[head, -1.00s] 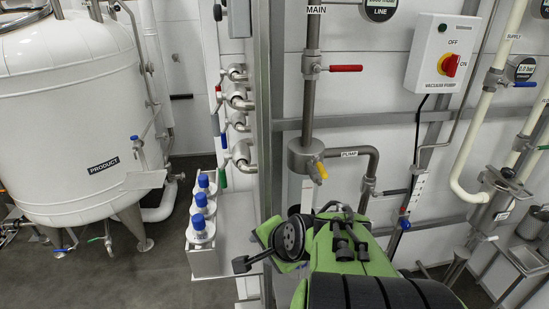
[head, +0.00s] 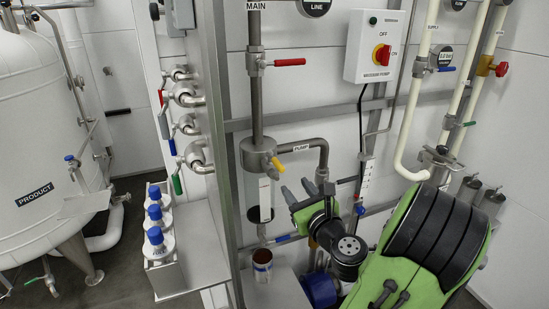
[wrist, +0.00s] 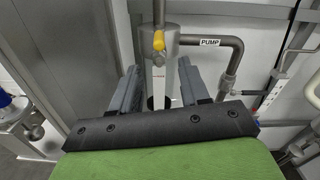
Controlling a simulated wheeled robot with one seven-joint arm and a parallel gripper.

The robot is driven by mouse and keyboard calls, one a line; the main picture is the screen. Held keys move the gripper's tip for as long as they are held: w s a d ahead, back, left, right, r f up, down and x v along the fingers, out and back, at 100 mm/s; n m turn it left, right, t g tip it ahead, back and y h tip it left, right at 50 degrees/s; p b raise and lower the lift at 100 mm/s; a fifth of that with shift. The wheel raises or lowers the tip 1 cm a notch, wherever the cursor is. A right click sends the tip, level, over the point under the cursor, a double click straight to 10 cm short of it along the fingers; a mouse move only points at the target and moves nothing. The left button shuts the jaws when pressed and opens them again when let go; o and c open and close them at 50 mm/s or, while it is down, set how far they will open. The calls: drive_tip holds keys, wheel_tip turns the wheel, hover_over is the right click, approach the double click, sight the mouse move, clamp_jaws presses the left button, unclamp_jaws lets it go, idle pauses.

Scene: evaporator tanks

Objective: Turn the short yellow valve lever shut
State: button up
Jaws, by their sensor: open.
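The short yellow valve lever (head: 278,166) sticks out from the grey cylindrical fitting (head: 256,154) under the MAIN pipe, slanting down to the right in the head view. In the wrist view the lever (wrist: 159,41) is near the top centre, on the fitting's front. My gripper (head: 296,189) is just below and to the right of the lever, apart from it. In the wrist view my gripper (wrist: 160,85) shows two grey fingers spread wide with nothing between them. The lever appears beyond the fingertips and between their lines.
The PUMP pipe (head: 312,143) bends down just right of the lever. A red lever (head: 290,62) is above on the MAIN pipe. A steel post (head: 225,150) stands left. A can (head: 262,265) stands on the shelf below.

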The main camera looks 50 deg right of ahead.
sight(277, 163)
drive_tip(key=p+x, duration=0.1)
drive_tip(key=x, duration=1.2)
drive_tip(key=shift+w+r, duration=0.15)
drive_tip(key=shift+w, duration=0.05)
drive_tip(key=shift+c, duration=0.3)
clamp_jaws()
